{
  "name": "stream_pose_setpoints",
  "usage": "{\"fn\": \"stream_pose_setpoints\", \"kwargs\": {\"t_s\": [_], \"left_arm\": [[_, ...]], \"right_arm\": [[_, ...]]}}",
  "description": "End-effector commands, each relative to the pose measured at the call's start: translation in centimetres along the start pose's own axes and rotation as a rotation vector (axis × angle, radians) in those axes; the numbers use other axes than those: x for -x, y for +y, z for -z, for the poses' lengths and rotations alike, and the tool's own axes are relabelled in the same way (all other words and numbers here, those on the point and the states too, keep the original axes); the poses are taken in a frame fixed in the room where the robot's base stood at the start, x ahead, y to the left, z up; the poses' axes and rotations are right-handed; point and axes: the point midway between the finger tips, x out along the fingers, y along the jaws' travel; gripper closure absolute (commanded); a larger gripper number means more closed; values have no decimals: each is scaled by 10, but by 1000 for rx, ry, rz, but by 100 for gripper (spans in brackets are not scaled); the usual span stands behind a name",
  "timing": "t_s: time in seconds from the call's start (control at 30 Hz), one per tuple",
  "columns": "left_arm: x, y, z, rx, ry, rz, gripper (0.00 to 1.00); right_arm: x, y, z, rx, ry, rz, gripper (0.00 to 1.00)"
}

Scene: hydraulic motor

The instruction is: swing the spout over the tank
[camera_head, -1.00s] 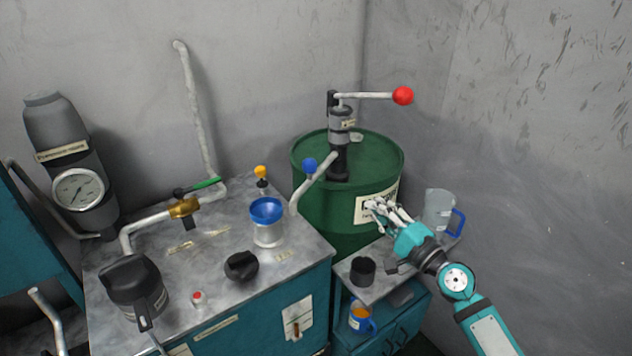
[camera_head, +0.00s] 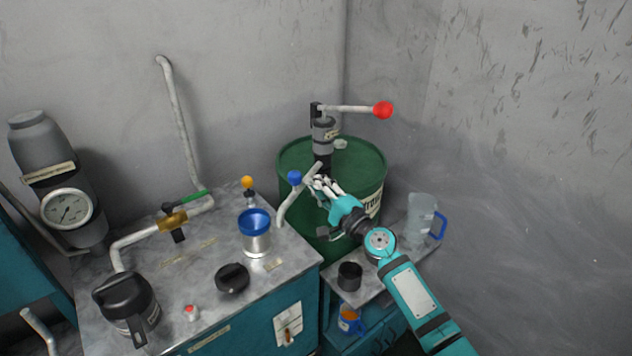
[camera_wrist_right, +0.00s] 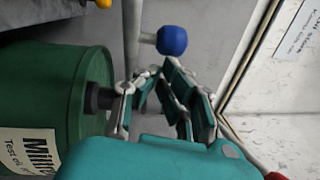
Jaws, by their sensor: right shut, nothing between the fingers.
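The spout (camera_head: 287,207) is a pale bent pipe with a blue knob (camera_head: 294,178). It runs from the pump (camera_head: 322,135) on the green drum (camera_head: 290,158) and curves down by the right edge of the teal cabinet's metal top. The blue-rimmed filler cup (camera_head: 256,240) stands left of the spout's lower end; I cannot tell whether this cabinet is the tank. My right gripper (camera_head: 313,183) is shut and empty, just right of the knob. In the right wrist view the blue knob (camera_wrist_right: 172,40) is just beyond the fingertips (camera_wrist_right: 158,72). My left gripper is out of view.
A red-knobbed pump lever (camera_head: 383,110) points right above the drum. A clear jug (camera_head: 421,215) and a black cup (camera_head: 349,276) stand on the low side table. A black cap (camera_head: 232,278) and an orange-topped part (camera_head: 248,183) are on the cabinet top.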

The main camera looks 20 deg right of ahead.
Motion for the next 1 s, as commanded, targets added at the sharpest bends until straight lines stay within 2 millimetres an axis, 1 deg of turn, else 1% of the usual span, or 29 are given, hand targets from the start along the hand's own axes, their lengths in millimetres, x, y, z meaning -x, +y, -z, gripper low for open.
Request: {"fn": "stream_pose_setpoints", "kwargs": {"t_s": [0.3, 0.4, 0.47, 0.6, 0.67, 0.83, 1.0], "left_arm": [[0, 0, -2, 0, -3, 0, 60], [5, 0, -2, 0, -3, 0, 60], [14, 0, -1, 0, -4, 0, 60], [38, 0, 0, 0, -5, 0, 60], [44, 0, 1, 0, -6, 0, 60], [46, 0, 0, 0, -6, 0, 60], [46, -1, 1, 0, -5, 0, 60]], "right_arm": [[-1, 0, -1, 0, 1, 0, 100], [-3, -1, -3, -1, 14, 2, 100], [-8, -2, -7, -1, 41, 5, 100], [-24, -1, -22, 11, 155, 21, 100], [-32, 2, -26, 18, 209, 30, 100], [-48, 10, -34, 40, 335, 49, 100], [-55, 13, -37, 52, 388, 53, 100]]}}
